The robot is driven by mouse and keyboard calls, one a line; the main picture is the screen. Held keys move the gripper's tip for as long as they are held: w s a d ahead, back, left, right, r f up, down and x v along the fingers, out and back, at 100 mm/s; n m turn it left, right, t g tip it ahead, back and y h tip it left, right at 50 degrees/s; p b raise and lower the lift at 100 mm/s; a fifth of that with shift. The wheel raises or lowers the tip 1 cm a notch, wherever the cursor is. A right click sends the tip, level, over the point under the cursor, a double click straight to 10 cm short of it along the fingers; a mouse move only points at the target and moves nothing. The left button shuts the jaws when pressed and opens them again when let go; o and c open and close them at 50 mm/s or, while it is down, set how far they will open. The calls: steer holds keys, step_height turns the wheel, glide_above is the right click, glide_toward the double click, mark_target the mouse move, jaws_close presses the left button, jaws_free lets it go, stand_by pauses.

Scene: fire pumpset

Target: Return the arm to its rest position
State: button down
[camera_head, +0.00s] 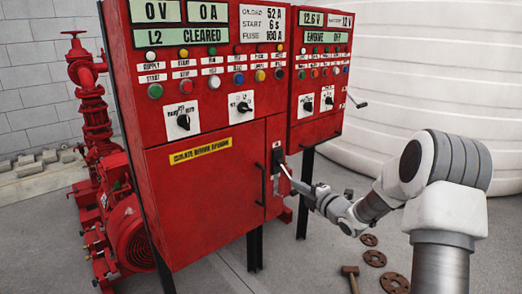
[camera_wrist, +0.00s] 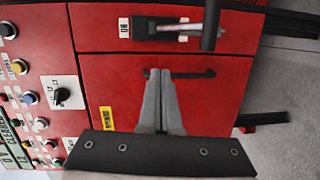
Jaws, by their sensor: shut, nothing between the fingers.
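My arm reaches in from the right of the head view.
A red pump and motor (camera_head: 125,240) stand left of the cabinet. A white ribbed tank (camera_head: 430,70) stands behind on the right. Rusty flanges (camera_head: 375,258) and a hammer (camera_head: 350,272) lie on the floor below my arm. A small crank (camera_head: 357,103) sticks out from the cabinet's right side.

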steer(key=s+d+r+m+g+h, duration=0.2)
steer(key=s+r+m+g+h, duration=0.2)
steer(key=s+r+m+h, duration=0.8)
steer(key=s+a+f+m+g+y, duration=0.1)
steer(key=s+a+m+g, duration=0.15)
steer(key=s, duration=0.75)
steer(key=s+a+m+g+y, duration=0.15)
steer(key=s+m, duration=0.25)
steer(key=s, duration=0.6)
steer(key=s+a+f+m+g+y, duration=0.15)
steer(key=s+m, duration=0.25)
steer(key=s, duration=0.6)
step_height(320, 180, up, 23)
steer(key=s+p, duration=0.1)
steer(key=p, duration=2.1)
steer(key=shift+s+d+y, duration=0.15)
steer(key=shift+d+y, duration=0.05)
steer(key=shift+y, duration=0.1)
steer(key=shift+f, duration=0.2)
